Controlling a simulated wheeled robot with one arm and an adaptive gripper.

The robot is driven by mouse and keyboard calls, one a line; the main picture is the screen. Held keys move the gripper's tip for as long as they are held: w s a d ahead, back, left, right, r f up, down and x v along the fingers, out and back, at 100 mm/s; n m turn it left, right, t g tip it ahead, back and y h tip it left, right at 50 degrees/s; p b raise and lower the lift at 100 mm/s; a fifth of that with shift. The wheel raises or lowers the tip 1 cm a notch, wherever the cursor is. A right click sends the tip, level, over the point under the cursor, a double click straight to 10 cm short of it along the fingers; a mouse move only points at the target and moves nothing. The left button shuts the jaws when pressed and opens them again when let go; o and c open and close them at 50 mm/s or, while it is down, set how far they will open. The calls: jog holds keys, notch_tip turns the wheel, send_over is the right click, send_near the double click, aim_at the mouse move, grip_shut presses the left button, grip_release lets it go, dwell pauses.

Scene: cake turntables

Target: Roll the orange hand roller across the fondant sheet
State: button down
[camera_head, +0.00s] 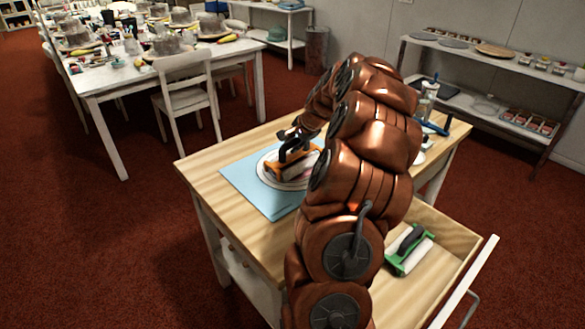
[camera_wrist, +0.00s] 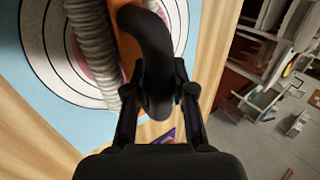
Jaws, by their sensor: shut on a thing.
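My gripper (camera_head: 293,150) is shut on the black curved handle of the orange hand roller (camera_head: 275,166). In the wrist view the gripper (camera_wrist: 160,95) has one black finger on each side of the handle, and the roller's orange frame (camera_wrist: 126,48) and grey ribbed cylinder show beside it. The roller is over the round white board with black rings (camera_wrist: 47,72). A small pinkish patch, seemingly the fondant sheet (camera_wrist: 84,62), shows beside the cylinder; the roller covers most of it. I cannot tell whether the cylinder touches it.
The ringed board lies on a blue mat (camera_head: 237,178) on the wooden table (camera_head: 205,163). An open drawer (camera_head: 447,232) at right holds a green-framed roller (camera_head: 408,250). A blue-handled tool (camera_head: 437,128) lies at the table's far right. My arm hides much of the tabletop.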

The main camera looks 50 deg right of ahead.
jog(key=shift+s+a+f, duration=0.15)
jog(key=shift+s, duration=0.75)
notch_tip(320, 180, up, 6)
jog(key=p, duration=0.2)
dwell(0.4)
jog(key=shift+w, duration=0.1)
